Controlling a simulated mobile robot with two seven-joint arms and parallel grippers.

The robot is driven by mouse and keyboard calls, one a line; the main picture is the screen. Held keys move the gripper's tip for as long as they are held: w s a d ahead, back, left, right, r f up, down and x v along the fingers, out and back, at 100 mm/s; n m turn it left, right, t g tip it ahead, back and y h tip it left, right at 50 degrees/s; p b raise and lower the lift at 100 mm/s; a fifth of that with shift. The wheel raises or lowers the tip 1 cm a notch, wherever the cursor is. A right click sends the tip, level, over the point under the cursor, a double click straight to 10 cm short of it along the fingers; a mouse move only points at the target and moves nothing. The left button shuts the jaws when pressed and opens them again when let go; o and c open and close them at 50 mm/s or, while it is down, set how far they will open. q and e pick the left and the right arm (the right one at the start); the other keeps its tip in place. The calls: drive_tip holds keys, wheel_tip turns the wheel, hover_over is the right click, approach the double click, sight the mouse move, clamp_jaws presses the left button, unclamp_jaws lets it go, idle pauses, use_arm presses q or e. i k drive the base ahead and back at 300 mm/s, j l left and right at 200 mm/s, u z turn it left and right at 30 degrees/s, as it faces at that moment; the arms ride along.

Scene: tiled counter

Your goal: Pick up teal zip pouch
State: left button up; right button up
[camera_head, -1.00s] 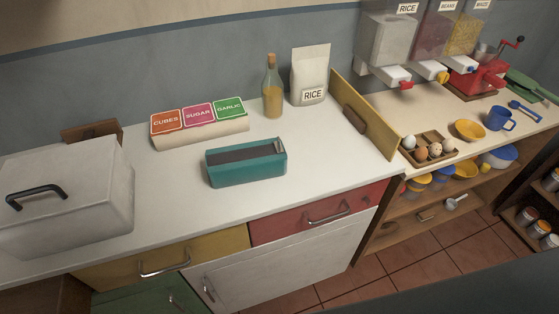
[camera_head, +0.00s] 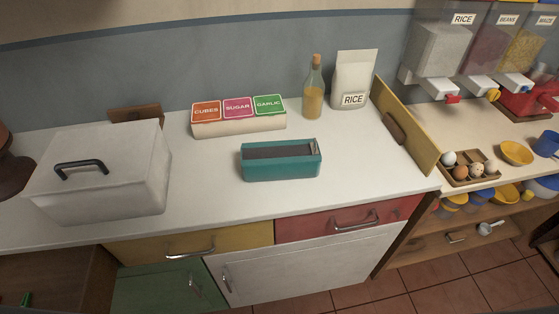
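The teal zip pouch (camera_head: 282,168) is a boxy teal block with a dark strip along its top. It lies on the white counter (camera_head: 215,205), a little right of the middle, with clear counter around it. Neither of my grippers shows in the head view.
A white lidded box with a dark handle (camera_head: 105,180) stands on the left of the counter. Behind the pouch are a box of labelled packets (camera_head: 238,125), a bottle (camera_head: 313,95) and a rice bag (camera_head: 353,85). A yellow panel (camera_head: 405,130) stands at the right; an egg tray (camera_head: 468,170) is beyond it.

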sight(289, 160)
drive_tip(key=k+l, duration=0.1)
drive_tip(key=l, duration=0.55)
drive_tip(key=k+l+z, duration=0.1)
drive_tip(key=l, duration=0.55)
